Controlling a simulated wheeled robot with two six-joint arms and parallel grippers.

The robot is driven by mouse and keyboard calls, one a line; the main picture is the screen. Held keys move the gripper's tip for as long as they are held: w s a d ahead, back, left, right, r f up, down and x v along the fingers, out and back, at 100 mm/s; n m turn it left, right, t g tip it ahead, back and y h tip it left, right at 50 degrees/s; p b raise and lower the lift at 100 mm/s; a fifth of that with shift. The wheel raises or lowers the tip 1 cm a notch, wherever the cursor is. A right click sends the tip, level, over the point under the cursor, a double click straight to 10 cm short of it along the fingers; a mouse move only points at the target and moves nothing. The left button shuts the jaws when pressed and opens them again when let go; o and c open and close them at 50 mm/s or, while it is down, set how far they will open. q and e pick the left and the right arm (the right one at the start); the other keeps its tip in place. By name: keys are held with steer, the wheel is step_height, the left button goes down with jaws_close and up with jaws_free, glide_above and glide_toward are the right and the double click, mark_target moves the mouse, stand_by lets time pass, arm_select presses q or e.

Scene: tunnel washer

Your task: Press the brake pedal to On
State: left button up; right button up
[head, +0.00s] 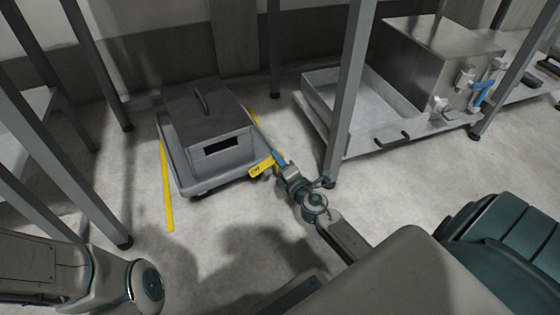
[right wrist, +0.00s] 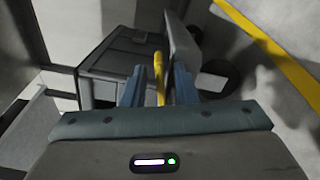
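The brake pedal (head: 262,167) is a small yellow plate with a dark label, at the right front side of a grey wheeled cart (head: 180,182). The label is too small to read surely. My right gripper (head: 276,160) is at the pedal. In the right wrist view, its two blue fingers (right wrist: 157,88) stand apart. The yellow pedal (right wrist: 159,76) shows edge-on between them, with gaps on both sides. Whether a finger touches it is unclear. My left arm comes in at the lower left; its gripper is out of the picture.
A grey lidded box (head: 208,120) sits on the cart. A yellow floor line (head: 167,185) runs along its left side. A metal frame post (head: 347,95) stands right of my right gripper, by a shallow tray (head: 365,100). Floor in front of the cart is clear.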

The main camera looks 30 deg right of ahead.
jaws_close()
steer(key=shift+f+m+b, duration=0.4)
steer(key=shift+m+b, duration=0.4)
steer(key=shift+m, duration=0.35)
steer(key=shift+f+m+b, duration=0.45)
steer(key=shift+m+b, duration=0.4)
steer(key=shift+m, duration=0.35)
steer(key=shift+f+m+b, duration=0.4)
steer(key=shift+m+b, duration=0.4)
steer(key=shift+m, duration=0.35)
steer(key=shift+o, duration=0.9)
jaws_free()
steer(key=shift+s, duration=0.1)
